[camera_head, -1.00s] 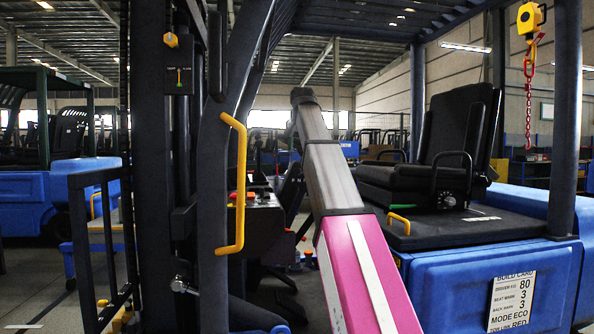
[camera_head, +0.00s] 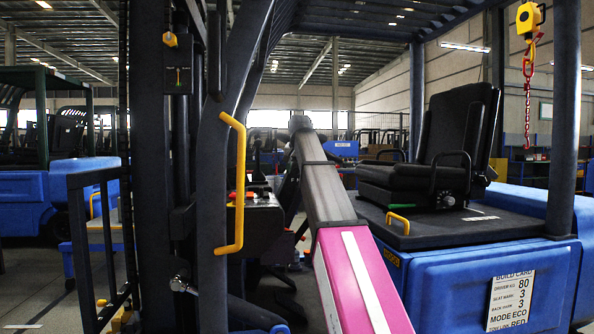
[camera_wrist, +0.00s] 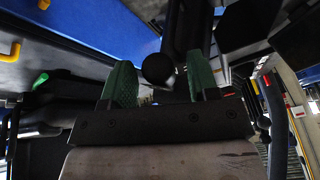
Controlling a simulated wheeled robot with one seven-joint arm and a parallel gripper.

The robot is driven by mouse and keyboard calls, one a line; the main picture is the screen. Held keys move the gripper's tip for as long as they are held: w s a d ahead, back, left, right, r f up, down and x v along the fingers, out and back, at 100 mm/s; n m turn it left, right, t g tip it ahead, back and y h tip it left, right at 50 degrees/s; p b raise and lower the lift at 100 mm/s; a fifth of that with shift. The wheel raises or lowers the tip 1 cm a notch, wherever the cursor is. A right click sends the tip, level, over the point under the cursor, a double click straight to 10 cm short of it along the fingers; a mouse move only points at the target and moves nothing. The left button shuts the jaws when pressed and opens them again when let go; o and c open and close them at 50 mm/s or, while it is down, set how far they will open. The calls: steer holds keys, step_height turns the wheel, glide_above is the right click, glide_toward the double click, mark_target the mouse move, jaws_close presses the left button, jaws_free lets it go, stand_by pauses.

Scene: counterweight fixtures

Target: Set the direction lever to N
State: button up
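In the wrist view my gripper (camera_wrist: 160,60) is open, with its two green fingers apart. A round black knob (camera_wrist: 157,68) shows in the gap between the fingers; I cannot tell if either finger touches it. A thick dark column (camera_wrist: 187,25) rises just behind the knob. I cannot read any N mark, nor tell for sure whether this knob belongs to the direction lever. In the head view my pink and grey arm reaches into the truck's cab, and my gripper is hidden behind the arm's far end. The dark console (camera_head: 262,215) is partly covered by the front post.
A yellow grab handle (camera_head: 237,185) is on the front post, left of my arm. The black seat (camera_head: 440,150) stands to the right on the blue truck body (camera_head: 450,285). A build card (camera_head: 511,299) reads MODE ECO. A yellow hoist (camera_head: 530,18) hangs at the upper right.

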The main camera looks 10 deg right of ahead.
jaws_close()
steer(key=shift+s+d+f, duration=0.2)
steer(key=shift+d, duration=0.2)
steer(key=shift+s+d+f+n+t+y, duration=0.1)
steer(key=shift+d+f+n+t+y, duration=0.2)
steer(key=shift+d+n, duration=0.35)
steer(key=shift+s+d+f+n+t+y, duration=0.15)
steer(key=shift+d+f+n+y, duration=0.15)
steer(key=shift+d+n, duration=0.35)
steer(key=shift+s+d+f+n+t+y, duration=0.1)
steer(key=shift+d+f+n+t+y, duration=0.2)
steer(key=shift+d+n, duration=0.35)
steer(key=shift+d, duration=0.1)
steer(key=shift+o, duration=0.3)
jaws_free()
steer(key=shift+r, duration=0.1)
steer(key=v, duration=1)
steer(key=shift+r, duration=0.35)
